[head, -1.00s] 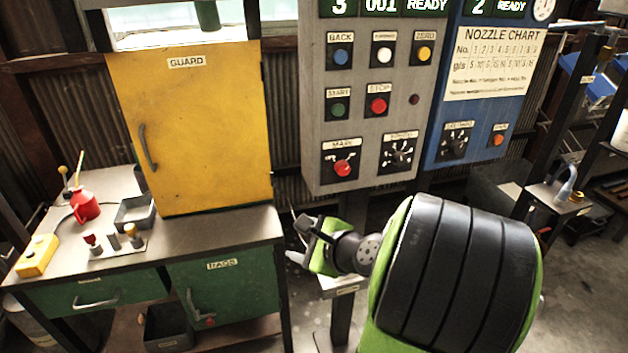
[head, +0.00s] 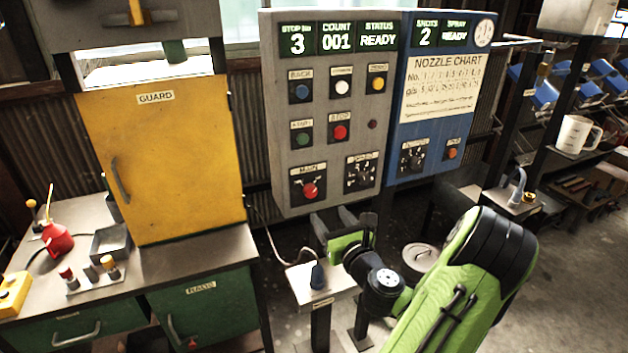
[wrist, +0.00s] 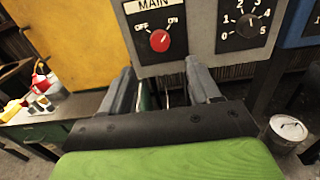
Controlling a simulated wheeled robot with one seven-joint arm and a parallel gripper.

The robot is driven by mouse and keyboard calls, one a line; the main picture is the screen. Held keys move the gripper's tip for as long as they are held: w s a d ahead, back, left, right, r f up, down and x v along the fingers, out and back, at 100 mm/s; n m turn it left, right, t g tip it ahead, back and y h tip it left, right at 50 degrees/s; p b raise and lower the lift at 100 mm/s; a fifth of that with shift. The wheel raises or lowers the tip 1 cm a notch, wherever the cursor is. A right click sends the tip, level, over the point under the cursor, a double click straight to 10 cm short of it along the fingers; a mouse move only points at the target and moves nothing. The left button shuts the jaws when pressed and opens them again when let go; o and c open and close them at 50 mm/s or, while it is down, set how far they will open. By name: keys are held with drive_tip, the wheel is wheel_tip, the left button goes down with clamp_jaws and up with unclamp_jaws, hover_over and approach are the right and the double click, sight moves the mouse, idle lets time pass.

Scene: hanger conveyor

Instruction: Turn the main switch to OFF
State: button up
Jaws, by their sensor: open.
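The main switch (head: 310,190) is a round red knob on a black plate at the lower left of the grey control panel (head: 287,105). In the wrist view the knob (wrist: 160,41) sits under a MAIN label, with OFF at its upper left and ON at its upper right. I cannot tell clearly which mark it points to. My gripper (head: 343,219) is open and empty, below the switch and apart from it. In the wrist view its two grey fingers (wrist: 163,80) stand apart, below the knob in the picture.
A numbered black dial (head: 361,173) sits right of the switch, with push buttons above. The yellow guard door (head: 160,165) and a workbench with a red oil can (head: 57,238) are left.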

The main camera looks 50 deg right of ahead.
sight(312, 192)
drive_tip(key=p+x, duration=0.1)
drive_tip(key=x, duration=0.9)
drive_tip(key=shift+w+d+r+p, duration=0.1)
drive_tip(key=shift+w+p, duration=0.05)
drive_tip(key=shift+p, duration=0.2)
drive_tip(key=c, duration=1)
